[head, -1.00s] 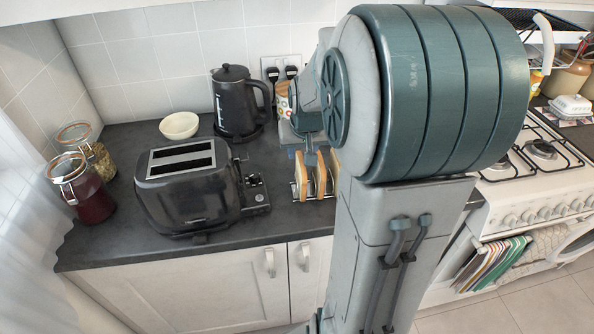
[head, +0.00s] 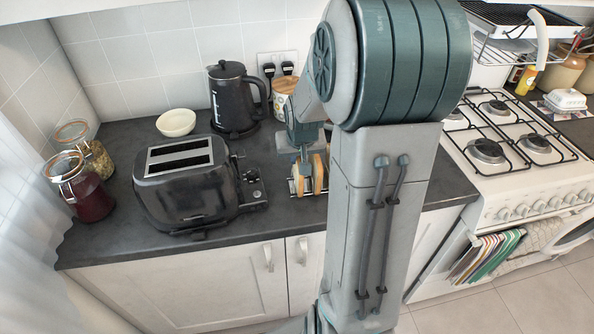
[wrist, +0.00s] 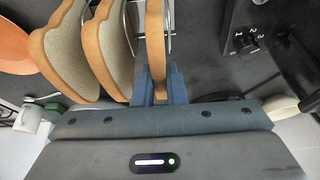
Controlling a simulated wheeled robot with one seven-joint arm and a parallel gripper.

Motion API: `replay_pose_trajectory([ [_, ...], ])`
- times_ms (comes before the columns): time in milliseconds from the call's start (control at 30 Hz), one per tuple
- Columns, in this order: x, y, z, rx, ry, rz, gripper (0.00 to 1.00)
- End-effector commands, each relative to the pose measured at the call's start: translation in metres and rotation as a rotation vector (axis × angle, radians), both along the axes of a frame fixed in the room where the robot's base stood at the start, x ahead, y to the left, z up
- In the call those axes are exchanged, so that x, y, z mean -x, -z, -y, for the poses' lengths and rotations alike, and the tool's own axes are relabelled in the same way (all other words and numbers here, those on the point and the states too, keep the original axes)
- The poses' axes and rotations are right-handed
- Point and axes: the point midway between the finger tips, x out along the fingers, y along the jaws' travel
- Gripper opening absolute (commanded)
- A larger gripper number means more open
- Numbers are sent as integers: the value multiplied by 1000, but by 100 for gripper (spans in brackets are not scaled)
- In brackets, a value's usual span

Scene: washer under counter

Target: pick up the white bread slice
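A rack with several upright bread slices stands on the dark counter right of the toaster. In the wrist view, one bread slice (wrist: 155,40) is edge-on between the fingers of my gripper (wrist: 159,88), with no clear gap on either side. In the head view my gripper (head: 304,165) reaches down over the leftmost slice (head: 298,181). Two more slices lean to the left in the wrist view, a middle one (wrist: 108,45) and an outer one (wrist: 65,50). All have brown crusts. The slice's lower part is hidden by the fingers.
A black toaster (head: 186,186) stands close left of the rack. A black kettle (head: 232,98) and a cream bowl (head: 176,123) are behind. Two glass jars stand at the far left. The stove (head: 500,150) is at the right. My arm hides part of the counter.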

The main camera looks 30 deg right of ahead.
Motion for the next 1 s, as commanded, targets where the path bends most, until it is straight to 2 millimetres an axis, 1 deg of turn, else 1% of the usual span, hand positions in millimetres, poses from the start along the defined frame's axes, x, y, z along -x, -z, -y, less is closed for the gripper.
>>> replay_pose_trajectory([
  [233,0,-2,0,0,0,1,0],
  [333,-1,-10,1,2,0,4,0],
  [433,-1,-26,0,3,0,5,0],
  [600,-1,-62,0,2,-1,7,0],
  [700,-1,-79,0,2,-1,5,0],
  [800,-1,-93,0,1,0,3,0],
  [1000,0,-110,0,0,0,1,0],
])
